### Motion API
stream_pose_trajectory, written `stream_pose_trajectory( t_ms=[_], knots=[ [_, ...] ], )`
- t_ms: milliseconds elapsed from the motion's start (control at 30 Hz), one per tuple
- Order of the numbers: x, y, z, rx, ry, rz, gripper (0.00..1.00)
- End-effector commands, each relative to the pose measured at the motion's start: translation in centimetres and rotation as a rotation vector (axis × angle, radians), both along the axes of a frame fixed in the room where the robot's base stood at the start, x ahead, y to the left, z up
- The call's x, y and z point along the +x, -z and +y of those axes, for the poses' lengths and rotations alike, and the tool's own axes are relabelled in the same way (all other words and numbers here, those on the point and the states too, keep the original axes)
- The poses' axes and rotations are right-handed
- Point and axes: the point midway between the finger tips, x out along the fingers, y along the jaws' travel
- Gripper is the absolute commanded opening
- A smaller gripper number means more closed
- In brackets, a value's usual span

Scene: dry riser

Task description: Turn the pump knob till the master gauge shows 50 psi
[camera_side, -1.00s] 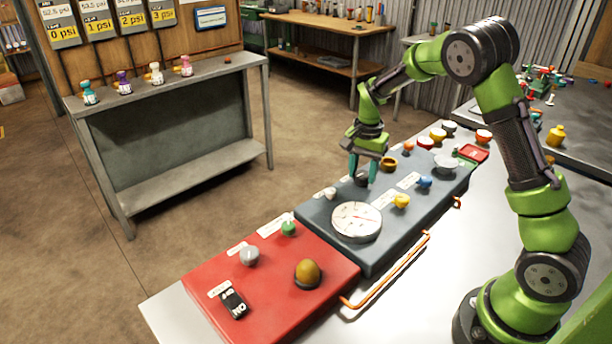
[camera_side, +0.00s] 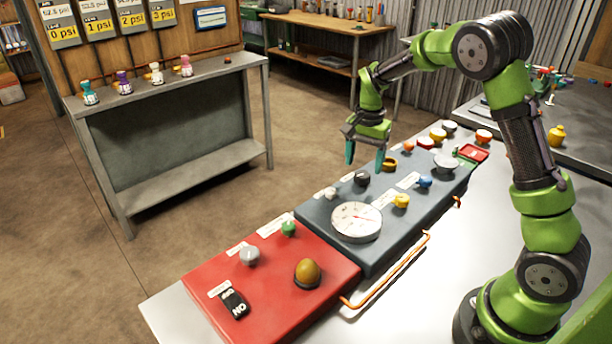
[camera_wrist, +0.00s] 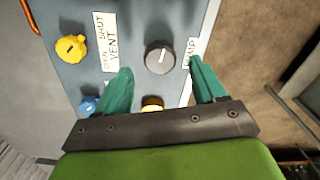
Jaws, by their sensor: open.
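The dark grey pump knob (camera_side: 361,179) stands on the blue-grey panel just behind the gauge; it also shows in the wrist view (camera_wrist: 160,57), with a PUMP label (camera_wrist: 191,52) at its right. My gripper (camera_side: 365,162) is open and empty, its teal fingertips raised above the knob. In the wrist view my gripper (camera_wrist: 163,78) has one finger to each side below the knob, apart from it. The large round white gauge (camera_side: 356,221) lies on the same panel with a red needle. Its figures are too small to read.
A yellow vent knob (camera_side: 401,201), a blue knob (camera_side: 424,182) and a brass ring-like part (camera_side: 389,164) are near the pump knob. A red panel (camera_side: 270,285) with a black switch (camera_side: 234,303) is in front. Wall displays (camera_side: 95,20) hang at the back left.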

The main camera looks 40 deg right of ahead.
Motion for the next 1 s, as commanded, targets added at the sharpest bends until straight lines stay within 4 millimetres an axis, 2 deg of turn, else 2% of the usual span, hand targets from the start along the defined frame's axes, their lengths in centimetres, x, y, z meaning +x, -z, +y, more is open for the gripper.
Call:
stream_pose_trajectory(
  t_ms=[33, 300, 500, 700, 1000],
  knots=[
    [0.2, -1.4, 0.0, -0.002, -0.002, -0.008, 0.70],
    [0.1, -8.1, -0.1, -0.003, 0.001, -0.007, 0.70],
    [0.1, -11.8, -0.1, -0.002, 0.001, -0.005, 0.70],
    [0.0, -13.4, -0.1, -0.003, 0.001, -0.002, 0.70],
    [0.0, -13.6, -0.1, -0.002, 0.001, -0.002, 0.70]
  ],
)
